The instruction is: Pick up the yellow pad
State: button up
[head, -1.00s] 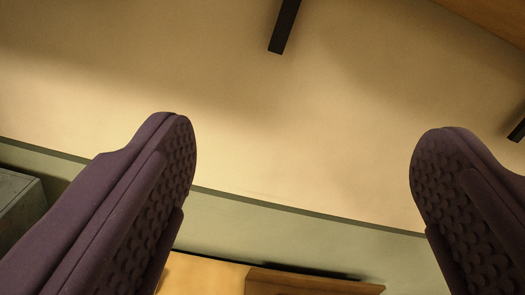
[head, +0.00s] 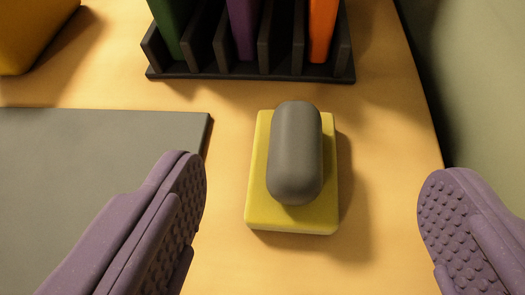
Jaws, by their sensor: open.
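The yellow pad (head: 257,211) lies flat on the wooden surface, near the middle of the head view. A grey rounded block (head: 295,150) rests on top of it and hides much of its upper face. My gripper (head: 311,190) is open, with one purple finger at the lower left and the other at the lower right. The pad shows between the two fingers, apart from both. Nothing is held.
A dark slotted rack (head: 250,70) with green, purple and orange upright items stands behind the pad. A grey flat board (head: 100,160) lies to the left. A yellow-orange object (head: 35,30) is at the top left. The wooden surface (head: 390,130) is bare to the pad's right, up to its curved edge.

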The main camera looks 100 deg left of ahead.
aim_at(296, 144)
jog(key=b+x, duration=0.1)
jog(key=x, duration=0.1)
jog(key=b+x, duration=0.1)
jog(key=x, duration=0.1)
jog(key=b+x, duration=0.1)
jog(key=x, duration=0.1)
jog(key=shift+s+d+f, duration=0.1)
jog(key=shift+s+f, duration=0.2)
jog(key=shift+a, duration=0.25)
jog(key=c, duration=1.1)
jog(key=shift+c, duration=0.2)
jog(key=shift+r+p, duration=0.4)
jog(key=shift+r, duration=0.15)
jog(key=r+p, duration=0.1)
jog(key=s+r+p, duration=0.1)
jog(key=r, duration=0.1)
jog(key=s+a+p, duration=0.1)
jog(key=s, duration=0.4)
jog(key=s+p, duration=0.2)
jog(key=s, duration=0.3)
jog(key=s+a+r+p, duration=0.1)
jog(key=s, duration=0.3)
jog(key=shift+s+a, duration=0.4)
